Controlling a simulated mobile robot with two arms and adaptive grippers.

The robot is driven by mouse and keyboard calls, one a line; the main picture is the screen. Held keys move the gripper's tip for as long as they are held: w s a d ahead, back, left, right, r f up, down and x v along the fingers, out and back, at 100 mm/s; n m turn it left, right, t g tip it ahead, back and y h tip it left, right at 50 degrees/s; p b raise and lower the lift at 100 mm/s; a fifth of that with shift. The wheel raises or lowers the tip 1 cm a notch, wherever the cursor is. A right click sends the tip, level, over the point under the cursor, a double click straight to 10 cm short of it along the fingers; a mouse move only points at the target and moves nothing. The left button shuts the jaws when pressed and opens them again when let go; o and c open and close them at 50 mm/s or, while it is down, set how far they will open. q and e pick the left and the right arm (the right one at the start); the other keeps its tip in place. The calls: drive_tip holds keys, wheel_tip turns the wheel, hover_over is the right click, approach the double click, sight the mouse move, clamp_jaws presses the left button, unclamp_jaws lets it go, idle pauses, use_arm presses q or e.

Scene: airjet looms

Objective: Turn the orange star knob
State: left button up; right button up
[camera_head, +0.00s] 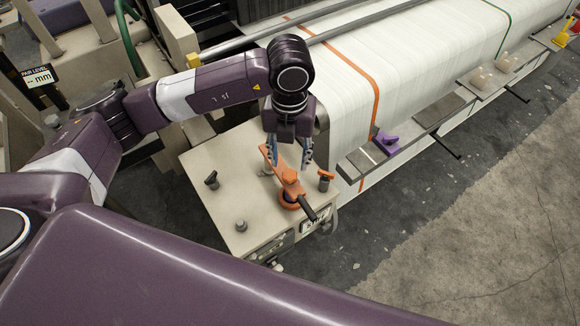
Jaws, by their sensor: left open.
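My left gripper (290,164) points down over the near end of a beige machine box (222,168). It is open, with its two fingers apart. Contact cannot be told. A small orange knob (326,176) stands on a post just right of the fingers; its lobes are too small to make out, so I cannot tell which orange part is the star knob. My right gripper is not in view.
A wide white fabric roll (420,62) with an orange stripe runs off behind right. A purple clamp (386,143) sits on its front rail. The grey floor (470,210) at right is clear.

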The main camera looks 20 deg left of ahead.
sight(290, 175)
use_arm(q)
wheel_tip(290, 175, down, 7)
drive_tip(key=b, duration=0.3)
drive_tip(key=shift+r, duration=0.4)
drive_tip(key=shift+f, duration=0.1)
drive_tip(key=shift+c, duration=0.2)
drive_tip(key=c, duration=0.8)
drive_tip(key=shift+f, duration=0.1)
